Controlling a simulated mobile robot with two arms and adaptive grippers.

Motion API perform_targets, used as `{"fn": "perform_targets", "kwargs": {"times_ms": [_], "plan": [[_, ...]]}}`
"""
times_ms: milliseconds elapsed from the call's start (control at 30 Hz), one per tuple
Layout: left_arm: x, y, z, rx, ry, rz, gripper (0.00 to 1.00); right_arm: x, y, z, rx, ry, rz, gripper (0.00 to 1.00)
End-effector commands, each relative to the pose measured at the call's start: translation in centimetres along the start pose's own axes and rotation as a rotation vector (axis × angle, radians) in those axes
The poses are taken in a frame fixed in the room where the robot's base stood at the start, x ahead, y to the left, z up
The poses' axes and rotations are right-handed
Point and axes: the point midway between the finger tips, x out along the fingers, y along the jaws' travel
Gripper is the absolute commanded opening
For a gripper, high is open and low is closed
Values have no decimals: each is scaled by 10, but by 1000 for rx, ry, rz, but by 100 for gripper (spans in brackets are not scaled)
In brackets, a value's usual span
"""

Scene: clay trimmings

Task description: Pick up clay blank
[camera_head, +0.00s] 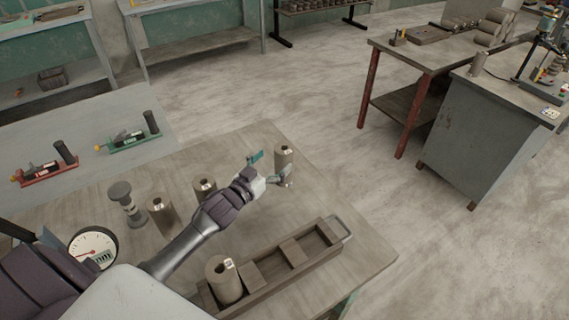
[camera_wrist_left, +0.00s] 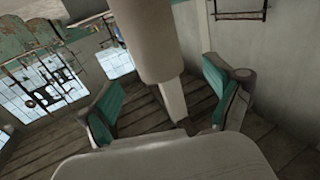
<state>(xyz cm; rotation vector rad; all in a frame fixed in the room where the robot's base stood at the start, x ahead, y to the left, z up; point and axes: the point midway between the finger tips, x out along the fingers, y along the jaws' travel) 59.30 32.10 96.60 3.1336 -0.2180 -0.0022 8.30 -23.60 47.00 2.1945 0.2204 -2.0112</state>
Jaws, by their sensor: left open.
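A brown-grey clay blank (camera_head: 284,157), an upright cylinder with a hole in its top and a small label, stands near the table's far right edge. My left gripper (camera_head: 270,166) is open beside it, with one finger in front of its lower part. In the left wrist view the clay blank (camera_wrist_left: 159,40) appears between the two spread teal-padded fingers of my left gripper (camera_wrist_left: 165,100); contact cannot be told. Similar clay blanks (camera_head: 160,214) (camera_head: 203,188) stand to the left. My right gripper is not in view.
A long tray (camera_head: 335,263) with compartments lies at the table's front right, another clay blank (camera_head: 222,281) in its left end. A dial gauge (camera_head: 93,247) and a spool-shaped stand (camera_head: 127,203) are at left. A grey cabinet (camera_head: 480,130) stands across open floor.

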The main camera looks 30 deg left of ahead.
Motion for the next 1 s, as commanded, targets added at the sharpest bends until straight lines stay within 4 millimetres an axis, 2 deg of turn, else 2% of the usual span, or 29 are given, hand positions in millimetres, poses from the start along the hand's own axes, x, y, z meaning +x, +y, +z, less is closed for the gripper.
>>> {"fn": "perform_targets", "kwargs": {"times_ms": [133,400,700,767,1000], "plan": [[12,1,-1,-1,1,0,91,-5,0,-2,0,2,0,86],[48,1,2,0,0,0,91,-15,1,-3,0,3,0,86],[54,1,4,1,0,1,91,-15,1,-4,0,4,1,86],[54,1,4,1,0,0,84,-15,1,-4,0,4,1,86],[54,1,4,1,0,0,44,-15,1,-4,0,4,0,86]]}}
